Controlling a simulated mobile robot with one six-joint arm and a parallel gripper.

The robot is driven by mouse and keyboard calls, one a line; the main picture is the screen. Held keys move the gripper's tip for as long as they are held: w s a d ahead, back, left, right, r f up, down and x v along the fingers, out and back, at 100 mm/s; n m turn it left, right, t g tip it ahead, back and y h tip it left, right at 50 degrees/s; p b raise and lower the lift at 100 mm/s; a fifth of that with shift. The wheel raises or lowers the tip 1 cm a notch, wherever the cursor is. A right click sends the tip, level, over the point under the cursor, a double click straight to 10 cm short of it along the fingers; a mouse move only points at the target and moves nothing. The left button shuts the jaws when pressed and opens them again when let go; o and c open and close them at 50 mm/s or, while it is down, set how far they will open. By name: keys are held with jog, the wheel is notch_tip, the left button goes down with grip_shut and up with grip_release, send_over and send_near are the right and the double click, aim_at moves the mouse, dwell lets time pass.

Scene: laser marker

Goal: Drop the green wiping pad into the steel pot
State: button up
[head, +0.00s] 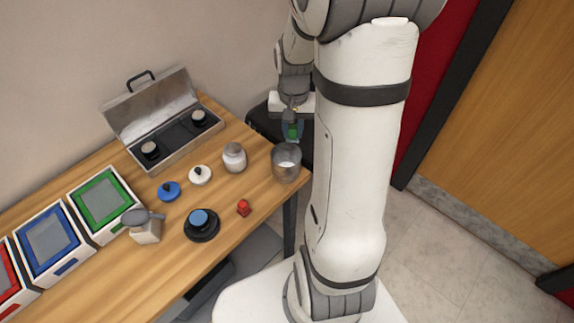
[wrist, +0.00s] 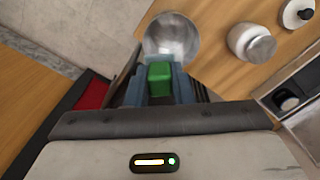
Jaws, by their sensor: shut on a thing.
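The green wiping pad (wrist: 160,78) is held between the fingers of my gripper (wrist: 160,88). In the head view the pad (head: 292,132) shows small and dark green at the tip of my gripper (head: 293,130). The steel pot (head: 286,163) stands at the right end of the wooden table. In the wrist view the pot (wrist: 171,37) lies just beyond the fingertips, and its open mouth faces up. In the head view the pad is above and slightly behind the pot, apart from it. Something pale shows inside the pot.
A lidded jar (head: 234,158) stands left of the pot on the wooden table (head: 115,262). A red stamp (head: 243,208), white knob (head: 200,175), blue knob (head: 168,190) and black round piece (head: 201,225) are nearby. An open metal case (head: 170,120) sits at the back.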

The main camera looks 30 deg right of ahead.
notch_tip(320, 180, down, 2)
jog(key=shift+f+b, duration=0.2)
jog(key=shift+b, duration=0.35)
jog(key=o, duration=1)
jog(key=shift+r+b, duration=0.4)
jog(key=shift+r, duration=3.55)
jog(key=s+a+r+n+t, duration=0.1)
jog(key=s+a+n, duration=0.1)
jog(key=s+a, duration=0.2)
jog(key=s+a+r+n+t, duration=0.1)
jog(key=s+a+r+n, duration=0.1)
jog(key=s+a, duration=0.2)
jog(key=s+a+r+n+t, duration=0.1)
jog(key=s+a+r+n, duration=0.1)
jog(key=s+a, duration=0.2)
jog(key=shift+s, duration=0.55)
